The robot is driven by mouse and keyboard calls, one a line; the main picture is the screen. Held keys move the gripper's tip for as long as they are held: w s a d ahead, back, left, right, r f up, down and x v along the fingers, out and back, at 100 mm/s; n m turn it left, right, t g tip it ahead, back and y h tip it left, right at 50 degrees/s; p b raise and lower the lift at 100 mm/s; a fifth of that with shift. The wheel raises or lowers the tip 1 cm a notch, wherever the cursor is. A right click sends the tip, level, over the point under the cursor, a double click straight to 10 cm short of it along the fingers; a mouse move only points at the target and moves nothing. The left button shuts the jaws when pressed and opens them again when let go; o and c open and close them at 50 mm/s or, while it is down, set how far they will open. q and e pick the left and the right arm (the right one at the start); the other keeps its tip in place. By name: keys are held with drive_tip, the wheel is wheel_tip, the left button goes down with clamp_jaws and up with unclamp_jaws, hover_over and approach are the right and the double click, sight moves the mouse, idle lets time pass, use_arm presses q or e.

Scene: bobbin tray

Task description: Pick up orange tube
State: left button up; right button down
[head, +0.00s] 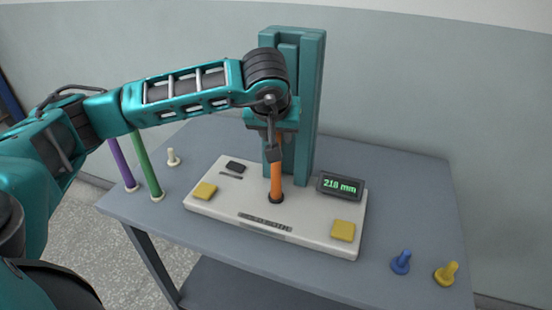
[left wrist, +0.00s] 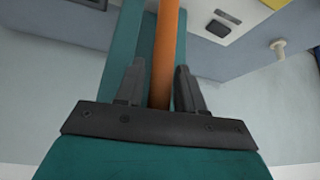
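The orange tube (head: 277,177) stands upright on the pale base of a measuring stand, its lower end at a dark round seat. Its upper part is hidden behind my left gripper (head: 272,152) in the head view. In the left wrist view the orange tube (left wrist: 164,50) runs between the two dark fingers of my left gripper (left wrist: 158,85). The fingers are apart, with a narrow gap showing beside the tube on the left; contact on the right is hard to tell. My right gripper is not in view.
The teal column (head: 308,110) stands close behind the tube. A display (head: 340,186) reads about 210 mm. A purple tube (head: 122,163) and a green tube (head: 147,167) stand at left near a cream peg (head: 173,157). A blue peg (head: 401,262) and yellow peg (head: 446,273) stand at right.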

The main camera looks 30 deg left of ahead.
use_arm(q)
clamp_jaws()
idle(0.4)
